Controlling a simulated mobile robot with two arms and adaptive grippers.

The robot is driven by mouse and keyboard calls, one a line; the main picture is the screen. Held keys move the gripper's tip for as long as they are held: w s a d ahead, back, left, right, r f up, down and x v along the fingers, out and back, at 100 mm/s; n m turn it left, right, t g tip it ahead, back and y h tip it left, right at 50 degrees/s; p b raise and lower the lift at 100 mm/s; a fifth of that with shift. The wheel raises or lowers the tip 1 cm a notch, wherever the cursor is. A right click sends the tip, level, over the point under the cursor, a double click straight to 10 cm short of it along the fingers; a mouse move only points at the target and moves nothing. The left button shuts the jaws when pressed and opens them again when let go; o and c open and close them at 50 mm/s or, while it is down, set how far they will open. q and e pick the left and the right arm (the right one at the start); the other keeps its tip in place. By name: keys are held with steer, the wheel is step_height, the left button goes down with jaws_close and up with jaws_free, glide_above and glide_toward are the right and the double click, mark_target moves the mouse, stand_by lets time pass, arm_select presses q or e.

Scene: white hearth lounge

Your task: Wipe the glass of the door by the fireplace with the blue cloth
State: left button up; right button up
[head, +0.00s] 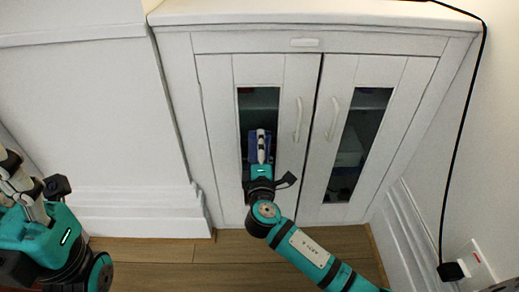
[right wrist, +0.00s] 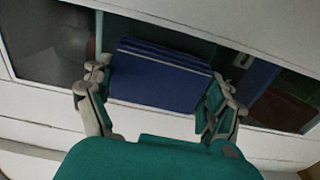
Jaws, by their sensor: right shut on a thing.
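The white cabinet has two doors, each with a tall narrow glass pane. My right gripper (head: 261,143) is shut on the blue cloth (head: 252,146), in front of the glass of the left door (head: 258,98). In the right wrist view the cloth (right wrist: 158,78) looks like a folded block between the fingers, with the dark glass (right wrist: 45,45) behind it. I cannot tell whether the cloth touches the glass. My left gripper (head: 24,188) is at the left edge, away from the cabinet; its opening is unclear.
The right door (head: 339,145) stands next to the left one, both closed, with handles (head: 299,120) near the middle. A white panelled wall part (head: 95,110) is at left. A black cord runs down to a socket (head: 474,262) at right. Wooden floor (head: 170,262) lies in front.

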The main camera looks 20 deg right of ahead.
steer(key=shift+p+v, duration=0.55)
steer(key=shift+v, duration=3.85)
steer(key=shift+r, duration=0.1)
